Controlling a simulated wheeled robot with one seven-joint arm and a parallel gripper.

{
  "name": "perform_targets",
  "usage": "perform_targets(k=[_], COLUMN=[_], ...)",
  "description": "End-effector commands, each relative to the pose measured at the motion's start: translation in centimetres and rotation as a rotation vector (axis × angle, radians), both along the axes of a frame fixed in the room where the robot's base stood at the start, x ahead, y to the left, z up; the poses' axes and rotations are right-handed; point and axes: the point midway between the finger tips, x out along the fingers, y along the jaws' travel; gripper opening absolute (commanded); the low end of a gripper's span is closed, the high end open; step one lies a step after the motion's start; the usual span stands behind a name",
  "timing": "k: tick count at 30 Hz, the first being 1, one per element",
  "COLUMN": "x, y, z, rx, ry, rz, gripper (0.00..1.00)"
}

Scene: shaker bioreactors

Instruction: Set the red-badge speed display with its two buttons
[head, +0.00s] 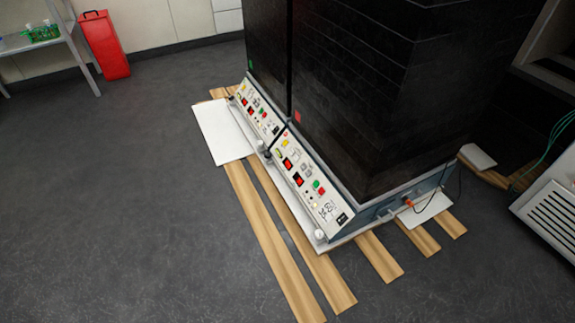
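The red badge (297,117) is on the dark front of the nearer, right-hand shaker cabinet (350,100). Below it is that cabinet's slanted white control panel (328,210). The panel carries two dark displays with red digits, an upper one (288,163) and a lower one (298,180). Which of them shows speed is too small to read. A green button (316,184) and a red button (322,191) sit to the right of the displays, with small grey buttons near them. My gripper is not in view.
A second cabinet (266,50) with a green badge (250,64) and a similar panel (257,112) stands to the left. Wooden slats (262,225) and a white board (222,131) lie on the floor under the units. The grey floor in front (120,200) is clear.

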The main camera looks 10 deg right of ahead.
Motion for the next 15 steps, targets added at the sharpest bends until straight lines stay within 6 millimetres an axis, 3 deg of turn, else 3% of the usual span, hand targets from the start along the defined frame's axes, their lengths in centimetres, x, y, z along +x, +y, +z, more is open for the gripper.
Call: perform_targets(k=[4,12,15], x=[0.00,0.00,0.00], y=[0.00,0.00,0.00], z=[-0.04,-0.04,-0.04], rx=[0.000,0.000,0.000], ry=[0.000,0.000,0.000], rz=[0.000,0.000,0.000], gripper=[0.50,0.00,0.00])
